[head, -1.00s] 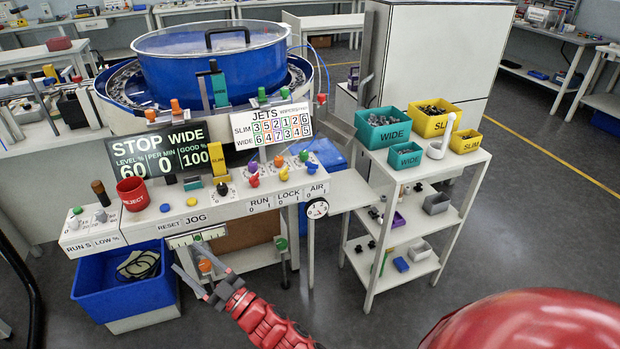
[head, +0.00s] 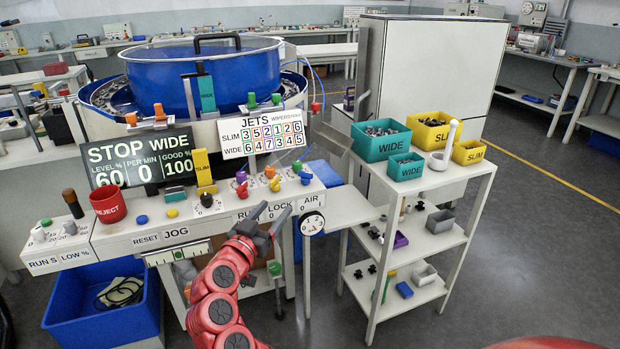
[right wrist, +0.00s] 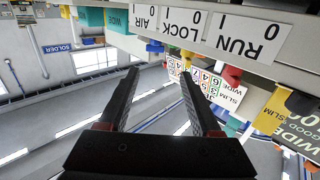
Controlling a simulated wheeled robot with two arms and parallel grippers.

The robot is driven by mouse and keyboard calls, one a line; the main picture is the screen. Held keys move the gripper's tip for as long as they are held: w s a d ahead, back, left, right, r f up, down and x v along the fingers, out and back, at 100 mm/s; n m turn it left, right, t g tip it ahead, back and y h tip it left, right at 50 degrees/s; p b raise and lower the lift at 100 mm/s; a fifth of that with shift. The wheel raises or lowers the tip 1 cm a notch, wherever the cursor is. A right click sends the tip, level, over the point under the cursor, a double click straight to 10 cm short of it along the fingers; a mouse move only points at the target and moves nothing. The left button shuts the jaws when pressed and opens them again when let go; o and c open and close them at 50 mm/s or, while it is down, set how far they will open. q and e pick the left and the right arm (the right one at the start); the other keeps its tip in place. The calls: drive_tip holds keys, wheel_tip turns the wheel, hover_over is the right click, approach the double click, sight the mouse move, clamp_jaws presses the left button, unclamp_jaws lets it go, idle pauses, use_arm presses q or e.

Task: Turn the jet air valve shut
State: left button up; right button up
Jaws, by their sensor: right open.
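A blue knob (head: 305,179) sits at the right end of the white panel, just above the AIR label (head: 283,206) with its 0 and 1 marks. In the right wrist view, which is upside down, the blue knob (right wrist: 155,47) shows beside the AIR label. I cannot read which mark the knob points at. My right gripper (head: 272,216) is open and empty, in front of the panel's front edge near the RUN and LOCK labels, apart from the knobs. Its two dark fingers also show in the right wrist view (right wrist: 160,78). My left gripper is not in view.
A yellow knob (head: 275,185) and a red knob (head: 242,190) stand left of the blue one. A round gauge (head: 313,224) hangs below the panel's right end. A shelf rack (head: 440,189) with teal and yellow bins stands at the right. A red cup (head: 109,206) is at the left.

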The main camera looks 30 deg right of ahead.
sight(305, 175)
drive_tip(key=shift+m, duration=0.3)
drive_tip(key=x, duration=1.7)
drive_tip(key=shift+s+d+r, duration=0.25)
drive_tip(key=shift+s+d, duration=0.1)
drive_tip(key=shift+s, duration=0.05)
clamp_jaws()
